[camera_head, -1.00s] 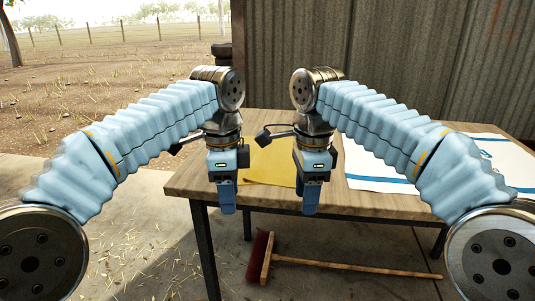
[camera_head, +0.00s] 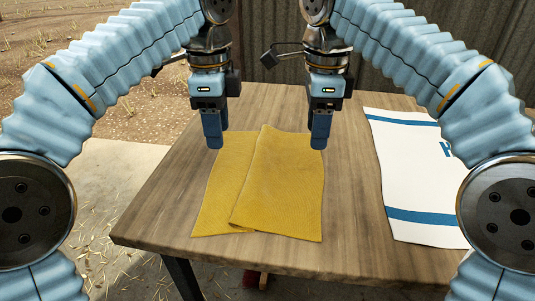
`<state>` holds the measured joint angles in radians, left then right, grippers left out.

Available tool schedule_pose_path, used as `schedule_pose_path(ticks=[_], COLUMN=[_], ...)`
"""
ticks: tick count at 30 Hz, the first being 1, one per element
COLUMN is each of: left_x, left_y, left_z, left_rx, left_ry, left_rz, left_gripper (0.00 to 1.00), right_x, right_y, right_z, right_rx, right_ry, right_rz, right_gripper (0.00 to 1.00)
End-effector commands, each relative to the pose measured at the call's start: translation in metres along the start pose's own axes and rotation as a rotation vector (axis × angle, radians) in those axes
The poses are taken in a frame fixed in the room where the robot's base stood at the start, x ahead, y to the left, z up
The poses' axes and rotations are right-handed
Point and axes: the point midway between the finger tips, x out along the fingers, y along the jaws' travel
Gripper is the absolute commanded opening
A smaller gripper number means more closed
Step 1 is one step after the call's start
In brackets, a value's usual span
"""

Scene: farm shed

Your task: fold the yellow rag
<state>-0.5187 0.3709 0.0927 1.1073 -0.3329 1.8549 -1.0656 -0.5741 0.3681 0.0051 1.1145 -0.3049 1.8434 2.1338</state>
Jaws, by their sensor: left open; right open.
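The yellow rag (camera_head: 283,190) lies on the wooden table in front of me. It has a slanting overlap: a layer on the right lies over part of the left side, with its edge running from top middle to lower left. My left gripper (camera_head: 213,140) is open and empty, above the rag's far left corner. My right gripper (camera_head: 320,140) is open and empty, at the rag's far right corner. Both point downward. Whether the fingertips touch the cloth I cannot tell.
The wooden table (camera_head: 160,215) is bare to the left and in front of the rag. A white cloth with blue stripes (camera_head: 410,180) lies to the right. A corrugated metal wall (camera_head: 470,40) stands behind. A broom's red head (camera_head: 254,280) shows below the table's front edge.

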Motion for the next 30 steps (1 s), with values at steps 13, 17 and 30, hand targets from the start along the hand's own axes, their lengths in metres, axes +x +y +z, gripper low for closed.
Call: schedule_pose_path(ticks=[13,17,30], left_x=[0.065,0.075,0.083], left_y=[0.001,0.000,0.000], left_z=[0.001,0.001,0.000], left_rx=[0.000,-0.001,-0.001], left_ry=[-0.002,-0.001,0.000], left_rz=[0.003,0.001,0.001], left_gripper=[0.49,0.49,0.49], right_x=[0.065,0.075,0.083], right_y=[0.000,0.000,0.000], right_z=[-0.001,0.000,0.000], right_rx=[0.000,0.000,0.000], right_ry=[0.001,0.000,0.000], right_rz=[0.002,0.001,0.001], right_gripper=[0.49,0.49,0.49])
